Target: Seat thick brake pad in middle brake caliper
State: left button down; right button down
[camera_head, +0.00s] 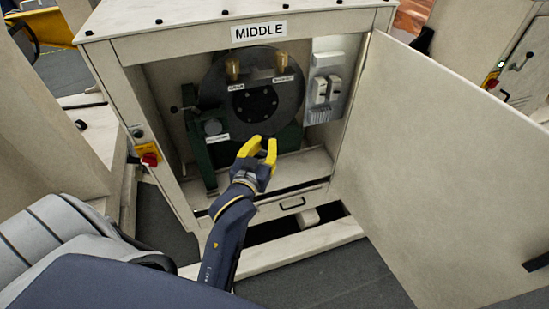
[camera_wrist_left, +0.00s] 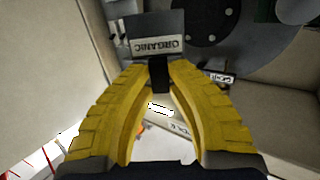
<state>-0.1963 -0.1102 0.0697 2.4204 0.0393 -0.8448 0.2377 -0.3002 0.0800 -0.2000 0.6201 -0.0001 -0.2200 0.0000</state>
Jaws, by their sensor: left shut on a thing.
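My left gripper (camera_head: 262,146) is in front of the lower part of the brake disc (camera_head: 252,115) in the open cabinet marked MIDDLE. In the left wrist view its yellow fingers (camera_wrist_left: 160,78) close on a narrow black tab. The tab meets a dark grey block labelled ORGANIC (camera_wrist_left: 155,28), which looks like a brake pad. The head view does not clearly show this pad, and its thickness cannot be told. A green caliper frame (camera_head: 203,165) stands around the lower disc. Whether the pad touches it cannot be told. My right gripper is not in view.
The cabinet door (camera_head: 440,160) stands open at the right. Two brass-coloured knobs (camera_head: 232,68) are at the top of the disc. The cabinet floor (camera_head: 305,168) right of my gripper is clear.

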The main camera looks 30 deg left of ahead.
pick_arm(q)
jog(key=w+a+r+n+g+y, duration=0.25)
jog(key=w+a+n+y, duration=0.2)
jog(key=a, duration=0.75)
jog(key=n+g+y, duration=0.2)
jog(key=y, duration=0.2)
send_near(207, 100)
notch_tip(207, 100, up, 5)
jog(key=w+d, duration=0.1)
jog(key=d, duration=0.1)
jog(key=shift+w+a+f+n, duration=0.15)
jog(key=shift+a+n, duration=0.2)
jog(key=shift+a, duration=0.45)
jog(key=shift+x, duration=2.65)
jog(key=shift+a, duration=0.25)
jog(key=shift+s+a, duration=0.25)
jog(key=shift+a, duration=0.05)
jog(key=shift+f, duration=2.35)
